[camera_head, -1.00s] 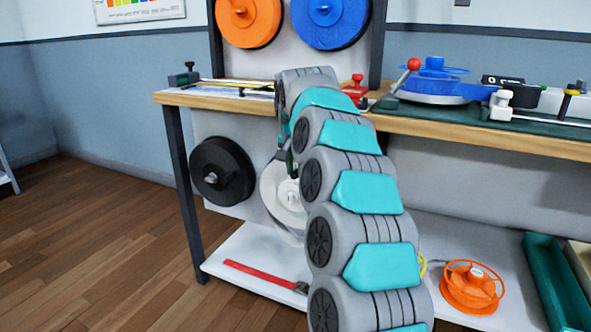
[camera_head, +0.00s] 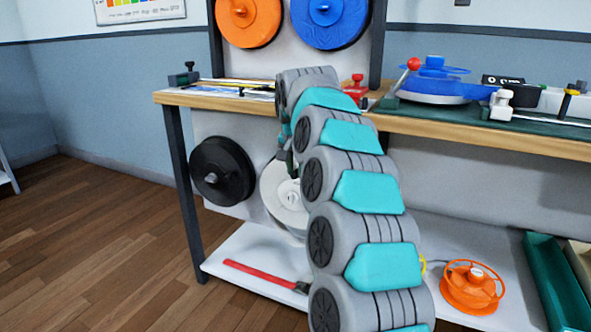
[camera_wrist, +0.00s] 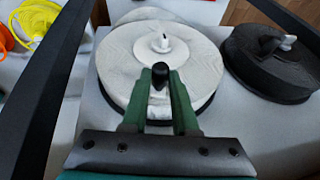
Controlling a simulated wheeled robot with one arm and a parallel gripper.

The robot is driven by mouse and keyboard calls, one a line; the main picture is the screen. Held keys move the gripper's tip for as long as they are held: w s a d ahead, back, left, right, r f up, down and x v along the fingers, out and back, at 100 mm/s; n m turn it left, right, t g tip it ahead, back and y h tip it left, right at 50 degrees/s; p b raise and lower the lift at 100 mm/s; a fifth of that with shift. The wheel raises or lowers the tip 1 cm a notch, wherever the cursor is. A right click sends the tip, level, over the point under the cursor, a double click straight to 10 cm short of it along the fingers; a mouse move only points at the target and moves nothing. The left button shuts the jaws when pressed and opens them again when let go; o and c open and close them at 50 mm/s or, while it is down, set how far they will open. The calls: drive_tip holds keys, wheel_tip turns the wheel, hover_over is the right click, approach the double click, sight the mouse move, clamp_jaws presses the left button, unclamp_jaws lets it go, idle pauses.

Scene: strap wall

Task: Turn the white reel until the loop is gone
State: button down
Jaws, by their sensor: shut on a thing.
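The white reel (camera_head: 279,196) hangs on the panel below the bench, partly hidden by my arm in the head view. In the wrist view the white reel (camera_wrist: 120,62) fills the upper middle, with a pale hub at its centre. My gripper (camera_wrist: 159,84) has its green fingers over the reel's near side. It is shut on a black-tipped handle (camera_wrist: 160,71) that stands off the reel's face. A pale curved shape (camera_wrist: 148,15) shows beyond the reel's far rim; I cannot tell whether it is the strap loop.
A black reel (camera_head: 222,170) is mounted close beside the white one. Orange (camera_head: 250,22) and blue (camera_head: 330,25) reels hang above the bench (camera_head: 480,126). The floor at left is clear.

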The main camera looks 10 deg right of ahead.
drive_tip(key=shift+s+d, duration=0.1)
drive_tip(key=s+d+f+m+t+y+b, duration=0.2)
drive_tip(key=s+d+f+t+y+b, duration=0.3)
drive_tip(key=d+f+y+b, duration=0.1)
drive_tip(key=shift+d+f, duration=0.5)
drive_tip(key=shift+f, duration=0.85)
drive_tip(key=shift+f, duration=0.1)
idle(0.3)
drive_tip(key=c, duration=0.7)
unclamp_jaws()
drive_tip(key=shift+p+v, duration=0.3)
drive_tip(key=shift+v, duration=3.65)
drive_tip(key=shift+f, duration=0.1)
